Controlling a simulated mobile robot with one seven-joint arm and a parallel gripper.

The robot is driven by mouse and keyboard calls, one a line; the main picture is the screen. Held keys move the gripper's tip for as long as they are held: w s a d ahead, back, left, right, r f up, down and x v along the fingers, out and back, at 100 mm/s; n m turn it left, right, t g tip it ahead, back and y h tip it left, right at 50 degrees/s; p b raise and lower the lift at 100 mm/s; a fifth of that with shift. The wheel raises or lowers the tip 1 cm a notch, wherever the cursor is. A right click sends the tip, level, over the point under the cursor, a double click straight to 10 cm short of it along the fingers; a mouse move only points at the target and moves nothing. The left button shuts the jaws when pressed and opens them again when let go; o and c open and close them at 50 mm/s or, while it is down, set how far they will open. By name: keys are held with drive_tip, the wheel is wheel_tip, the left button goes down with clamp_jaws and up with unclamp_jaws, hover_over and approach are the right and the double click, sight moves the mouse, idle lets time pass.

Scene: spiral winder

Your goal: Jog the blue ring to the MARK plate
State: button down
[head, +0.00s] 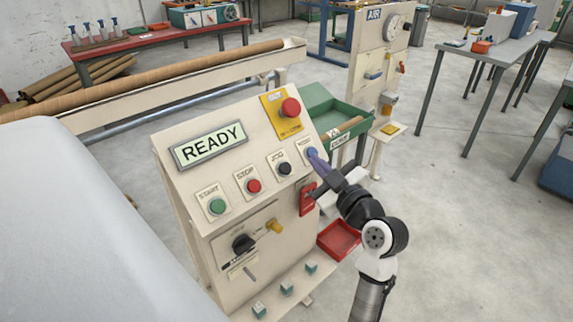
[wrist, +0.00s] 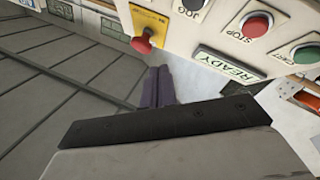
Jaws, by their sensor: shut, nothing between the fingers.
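The cream control panel (head: 225,165) has a display (head: 210,146) reading READY. Its black JOG button (head: 285,169) sits between the red STOP button (head: 254,186) and a blue button (head: 312,152). My gripper (head: 315,160) is shut and empty, its purple fingertips by the blue button in the head view; I cannot tell whether they touch it. In the wrist view the shut fingers (wrist: 158,80) show below the panel, with the JOG button (wrist: 193,5) and display (wrist: 229,66) beyond. I cannot make out a blue ring or a MARK plate in either view.
A red emergency knob (head: 290,108) on a yellow plate stands out above the buttons. A dark rotary knob (head: 243,243) and a yellow knob (head: 274,226) project below. A red tray (head: 340,240) and green bin (head: 333,118) lie to the right. Floor is open farther right.

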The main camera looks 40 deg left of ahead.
sight(286, 162)
drive_tip(key=shift+w+a+f+b, duration=0.15)
drive_tip(key=shift+a+f+b, duration=0.5)
drive_tip(key=shift+a+f, duration=0.95)
drive_tip(key=shift+w+a+f+b, duration=0.1)
drive_tip(key=shift+a+f+b, duration=0.5)
drive_tip(key=shift+a+f, duration=0.95)
drive_tip(key=shift+a+r, duration=0.25)
drive_tip(key=shift+r, duration=0.1)
drive_tip(key=shift+f, duration=0.15)
drive_tip(key=shift+a+f+b, duration=0.15)
drive_tip(key=shift+a+b, duration=0.2)
drive_tip(key=shift+b, duration=0.15)
drive_tip(key=shift+w+a+f+b, duration=0.1)
drive_tip(key=shift+a+f+b, duration=0.2)
drive_tip(key=shift+b, duration=0.15)
idle(0.4)
drive_tip(key=shift+d+r, duration=0.55)
drive_tip(key=shift+d, duration=0.05)
